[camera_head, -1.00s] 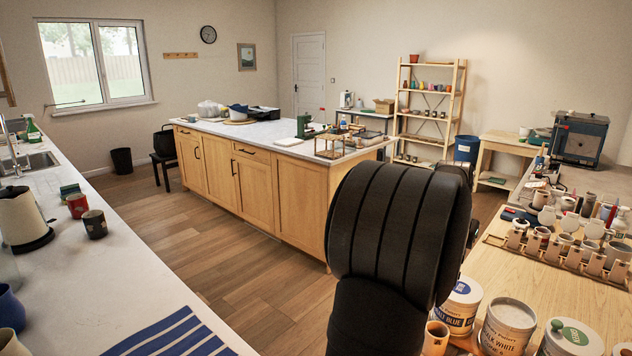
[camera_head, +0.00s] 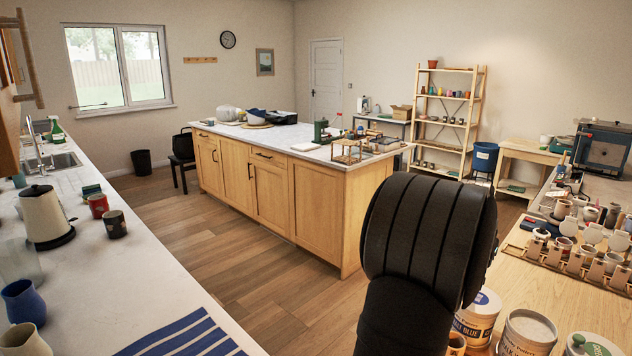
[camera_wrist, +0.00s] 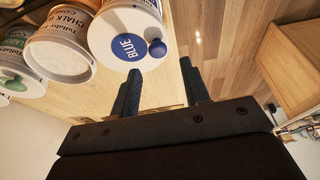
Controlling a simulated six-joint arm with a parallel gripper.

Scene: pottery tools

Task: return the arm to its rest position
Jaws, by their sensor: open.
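My gripper (camera_wrist: 162,90) shows in the wrist view with its two dark fingers apart and nothing between them. Beyond the fingers are the edge of the wooden worktop and the wood floor. A tub with a blue label (camera_wrist: 130,36) hangs close above the left finger in the picture, apart from it as far as I can tell. In the head view my black arm (camera_head: 425,240) stands at the lower middle right. My gripper is not visible there.
Glaze tubs (camera_head: 527,335) stand at the near edge of the right worktop (camera_head: 590,310), close to my arm. A rack with small cups (camera_head: 575,258) lies behind them. A wooden island (camera_head: 320,215) stands beyond. The floor (camera_head: 225,235) between the counters is clear.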

